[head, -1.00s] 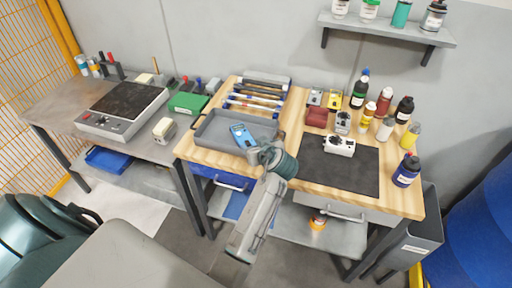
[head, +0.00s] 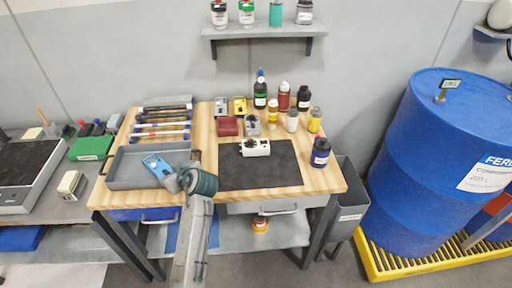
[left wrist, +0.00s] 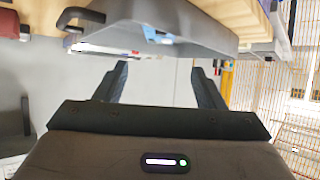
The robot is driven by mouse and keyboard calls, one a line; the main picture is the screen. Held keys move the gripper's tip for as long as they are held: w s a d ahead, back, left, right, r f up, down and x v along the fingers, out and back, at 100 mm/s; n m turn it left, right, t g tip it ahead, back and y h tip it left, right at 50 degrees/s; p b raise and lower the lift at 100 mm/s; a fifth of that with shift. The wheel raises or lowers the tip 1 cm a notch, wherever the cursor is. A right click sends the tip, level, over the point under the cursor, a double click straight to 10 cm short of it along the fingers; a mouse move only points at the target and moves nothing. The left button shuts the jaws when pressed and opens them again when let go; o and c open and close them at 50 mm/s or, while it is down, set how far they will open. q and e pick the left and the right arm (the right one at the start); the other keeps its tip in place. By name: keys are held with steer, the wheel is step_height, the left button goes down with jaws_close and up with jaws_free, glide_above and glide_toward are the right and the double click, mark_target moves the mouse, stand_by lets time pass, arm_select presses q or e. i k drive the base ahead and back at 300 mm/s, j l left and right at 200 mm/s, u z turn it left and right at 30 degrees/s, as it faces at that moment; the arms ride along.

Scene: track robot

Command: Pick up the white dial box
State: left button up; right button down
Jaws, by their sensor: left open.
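The white dial box (head: 256,148) lies on the dark mat (head: 285,178) on the wooden workbench, with dark dial parts on it. My left arm comes up from the bottom of the head view, and its wrist is in front of the grey tray's right end, left of the mat. My left gripper (left wrist: 160,75) is open, with two dark fingers spread and nothing between them in the left wrist view. It is apart from the white dial box, which I cannot make out in that view. My right gripper is not in view.
The grey tray (head: 125,183) holds a blue device (head: 158,165). Behind the mat stand several bottles, a dark red box (head: 228,126) and a grey dial box (head: 250,125). A dark blue bottle (head: 320,152) stands at the mat's right. A blue drum (head: 420,160) is farther right.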

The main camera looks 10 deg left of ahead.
mark_target(257, 149)
steer(key=i+l, duration=0.25)
steer(key=l, duration=0.15)
steer(key=i+l, duration=0.2)
steer(key=l, duration=0.25)
steer(key=i+l+z, duration=0.1)
steer(key=i+l, duration=0.15)
steer(key=l, duration=0.15)
